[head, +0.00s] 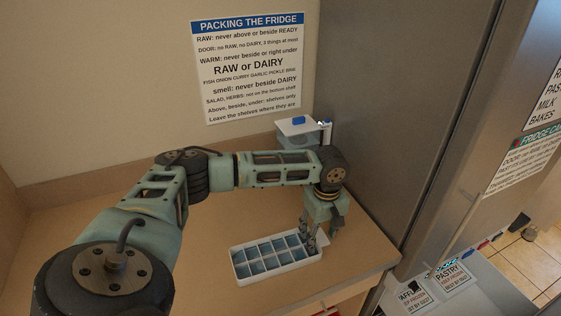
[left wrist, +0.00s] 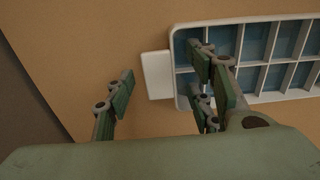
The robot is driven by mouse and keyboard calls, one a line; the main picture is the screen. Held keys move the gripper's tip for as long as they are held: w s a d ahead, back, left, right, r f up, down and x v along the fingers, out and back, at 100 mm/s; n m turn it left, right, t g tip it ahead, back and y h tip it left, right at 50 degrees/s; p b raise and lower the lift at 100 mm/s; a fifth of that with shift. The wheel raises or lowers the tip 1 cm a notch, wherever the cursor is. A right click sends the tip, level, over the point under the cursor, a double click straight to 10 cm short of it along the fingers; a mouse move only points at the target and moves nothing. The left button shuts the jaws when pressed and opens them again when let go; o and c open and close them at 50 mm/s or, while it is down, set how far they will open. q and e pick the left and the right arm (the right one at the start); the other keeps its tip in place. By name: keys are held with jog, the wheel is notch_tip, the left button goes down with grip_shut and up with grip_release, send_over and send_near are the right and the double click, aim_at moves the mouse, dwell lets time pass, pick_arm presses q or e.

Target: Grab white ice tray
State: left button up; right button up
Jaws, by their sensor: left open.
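The white ice tray (head: 268,272) lies flat on the wooden counter in the head view, with bluish compartments in two rows. It also shows in the left wrist view (left wrist: 277,97), at the upper right, with a plain white tab (left wrist: 157,75) on its left end. My left gripper (head: 320,240) points down at the tray's right end and is open. In the left wrist view the gripper (left wrist: 165,100) has one finger left of the tab and the other fingers over the tray's end compartment. The tab lies between them. Contact cannot be told. My right gripper is not in view.
A clear container with a white lid and blue clip (head: 297,127) stands at the back by the wall. A grey fridge side (head: 385,110) rises close to the right of my gripper. The counter (head: 85,215) has free room to the left of the tray.

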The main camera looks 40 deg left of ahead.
pick_arm(q)
jog(key=c, duration=0.4)
grip_shut()
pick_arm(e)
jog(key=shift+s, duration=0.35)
pick_arm(q)
jog(key=shift+r, duration=0.2)
